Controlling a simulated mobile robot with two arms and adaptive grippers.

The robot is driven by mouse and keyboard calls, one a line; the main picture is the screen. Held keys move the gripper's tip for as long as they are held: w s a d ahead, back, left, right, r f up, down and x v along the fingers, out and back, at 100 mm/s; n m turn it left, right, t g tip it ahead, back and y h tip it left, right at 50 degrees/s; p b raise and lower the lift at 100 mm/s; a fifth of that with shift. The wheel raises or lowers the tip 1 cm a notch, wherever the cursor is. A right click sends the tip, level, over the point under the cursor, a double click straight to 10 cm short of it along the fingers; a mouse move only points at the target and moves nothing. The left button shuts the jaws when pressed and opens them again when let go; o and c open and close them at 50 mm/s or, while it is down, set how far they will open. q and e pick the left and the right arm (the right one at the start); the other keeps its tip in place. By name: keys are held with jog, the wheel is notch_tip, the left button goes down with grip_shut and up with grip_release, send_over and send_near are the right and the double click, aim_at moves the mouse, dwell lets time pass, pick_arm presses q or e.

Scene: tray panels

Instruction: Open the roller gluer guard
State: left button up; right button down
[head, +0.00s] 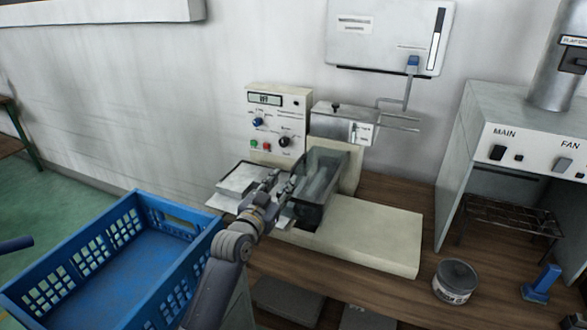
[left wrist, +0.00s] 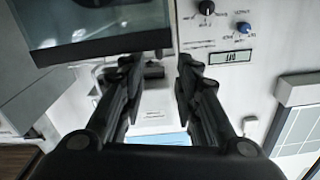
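The roller gluer (head: 365,235) is a cream machine on the wooden bench, with a control panel (head: 277,120) at its back left. Its guard (head: 322,178) looks like a dark, see-through box at the middle of the machine. I cannot tell whether it is raised. My left gripper (head: 279,184) is beside the guard's left side in the head view. In the left wrist view, its two fingers (left wrist: 160,70) stand apart with nothing clearly between them, and the guard (left wrist: 95,52) appears at the upper left. Contact with the guard cannot be told. My right gripper does not show.
A blue crate (head: 208,215) stands at the left front. A round tin (head: 455,281) and a blue-handled tool (head: 541,283) are on the bench at the right. A grey hood (head: 500,95) stands at the far right. A white box (head: 375,35) hangs on the wall above.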

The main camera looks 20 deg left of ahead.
aim_at(292, 171)
pick_arm(q)
jog(key=w, duration=0.8)
jog(key=shift+w+a, duration=0.15)
jog(key=shift+w, duration=0.1)
grip_shut()
